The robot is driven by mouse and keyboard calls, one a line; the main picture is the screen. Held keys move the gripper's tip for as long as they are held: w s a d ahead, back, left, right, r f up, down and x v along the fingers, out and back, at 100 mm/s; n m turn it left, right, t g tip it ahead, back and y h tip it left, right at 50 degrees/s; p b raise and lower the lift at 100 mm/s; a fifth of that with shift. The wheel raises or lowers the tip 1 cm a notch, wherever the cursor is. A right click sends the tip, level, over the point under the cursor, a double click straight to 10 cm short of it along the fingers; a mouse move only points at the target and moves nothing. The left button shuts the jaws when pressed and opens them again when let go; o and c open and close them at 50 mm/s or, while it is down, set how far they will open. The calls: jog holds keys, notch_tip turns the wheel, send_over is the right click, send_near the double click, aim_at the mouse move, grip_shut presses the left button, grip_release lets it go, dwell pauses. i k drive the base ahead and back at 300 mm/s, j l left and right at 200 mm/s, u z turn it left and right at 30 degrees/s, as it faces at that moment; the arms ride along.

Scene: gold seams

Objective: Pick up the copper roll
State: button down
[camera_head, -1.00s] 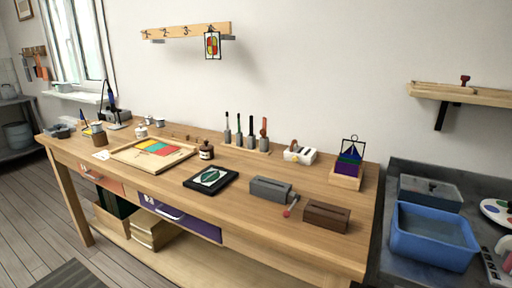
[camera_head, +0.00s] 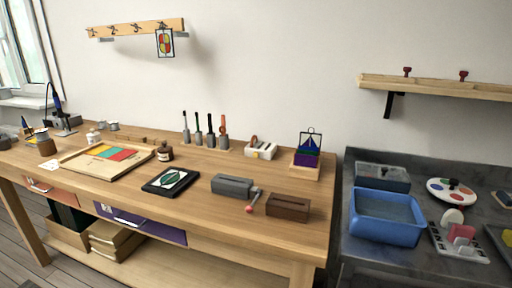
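A white holder (camera_head: 262,152) stands on the wooden workbench (camera_head: 120,200), near its back edge. A small brownish, copper-coloured piece (camera_head: 254,141) shows at its top left, with a dark part beside it. It may be the copper roll, but it is too small to be sure. No other copper roll can be made out. My gripper is not in view.
A dark counter at the right holds a blue basin (camera_head: 386,216). A shelf (camera_head: 435,87) hangs above it.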

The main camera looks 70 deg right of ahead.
aim_at(254, 141)
jog(key=z, duration=0.75)
jog(key=i+l+z, duration=0.25)
jog(key=i+z, duration=0.7)
jog(key=i, duration=0.25)
